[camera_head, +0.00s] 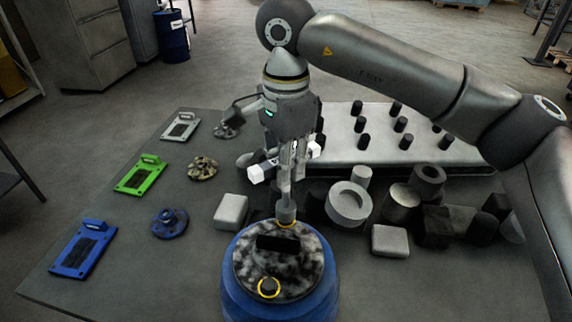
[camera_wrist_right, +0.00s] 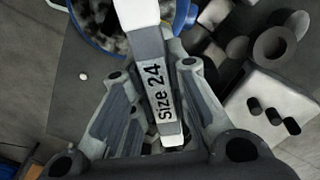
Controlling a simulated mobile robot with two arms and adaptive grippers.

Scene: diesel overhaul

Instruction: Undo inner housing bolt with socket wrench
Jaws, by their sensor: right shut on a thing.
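The round blue housing (camera_head: 228,282) stands at the front middle of the table, with a mottled grey top and a dark slot. A near bolt (camera_head: 269,287) with a yellow ring sits on its top. My right gripper (camera_head: 291,172) is above the housing's far edge, shut on the socket wrench (camera_head: 258,173). The wrench is marked "Size 24" in the right wrist view (camera_wrist_right: 164,90). Its socket (camera_head: 286,212) points down at a second yellow ring (camera_head: 287,224) at the far edge. Any bolt there is hidden by the socket; I cannot tell how fully it is seated. My left gripper is out of view.
Grey, green and blue plates (camera_head: 140,175) and round flanged parts (camera_head: 170,223) lie on the left. A pale tray (camera_head: 343,130) with black pegs stands behind.

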